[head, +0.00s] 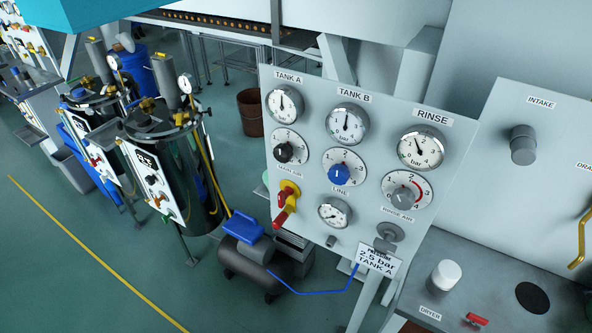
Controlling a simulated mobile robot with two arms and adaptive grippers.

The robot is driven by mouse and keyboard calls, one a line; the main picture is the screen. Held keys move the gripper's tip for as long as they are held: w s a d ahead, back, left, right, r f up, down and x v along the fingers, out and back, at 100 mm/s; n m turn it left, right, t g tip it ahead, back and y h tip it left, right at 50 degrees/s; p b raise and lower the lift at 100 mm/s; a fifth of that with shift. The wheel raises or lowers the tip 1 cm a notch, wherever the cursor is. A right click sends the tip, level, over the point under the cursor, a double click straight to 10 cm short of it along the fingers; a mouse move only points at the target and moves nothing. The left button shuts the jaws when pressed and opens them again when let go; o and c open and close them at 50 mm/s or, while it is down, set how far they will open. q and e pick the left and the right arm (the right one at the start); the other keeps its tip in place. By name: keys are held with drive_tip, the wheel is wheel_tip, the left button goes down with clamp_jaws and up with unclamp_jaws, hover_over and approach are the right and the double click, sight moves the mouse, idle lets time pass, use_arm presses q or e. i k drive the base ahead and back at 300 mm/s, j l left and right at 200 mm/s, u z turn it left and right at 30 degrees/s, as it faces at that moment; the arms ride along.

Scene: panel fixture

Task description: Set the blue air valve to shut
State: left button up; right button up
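On the pale panel (312,225), the one blue control is a round blue knob (340,174) on a white dial below the TANK B gauge (347,124). I cannot make out its pointer, nor tell whether it is the air valve of the task. Under the MAIN AIR label (290,172) is a valve with a yellow body and a red lever (282,218), which slants down to the left. A grey fitting (388,232) sits under the RINSE AIR label. Neither of my grippers is in view.
A blue-topped compressor (245,228) stands on the floor below the panel, with a blue hose (320,292) running to it. Dark tanks (190,170) stand at the left. A grey bench (455,250) with a white DRYER knob (444,277) is at the right. Nothing blocks the panel's front.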

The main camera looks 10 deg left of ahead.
sight(138, 101)
drive_tip(key=i+j+u, duration=0.3)
drive_tip(key=j, duration=0.4)
drive_tip(key=i+j+u, duration=0.25)
drive_tip(key=i+j, duration=0.15)
drive_tip(key=j, duration=0.25)
drive_tip(key=i+j+u, duration=0.3)
drive_tip(key=i+j, duration=0.15)
drive_tip(key=j, duration=0.15)
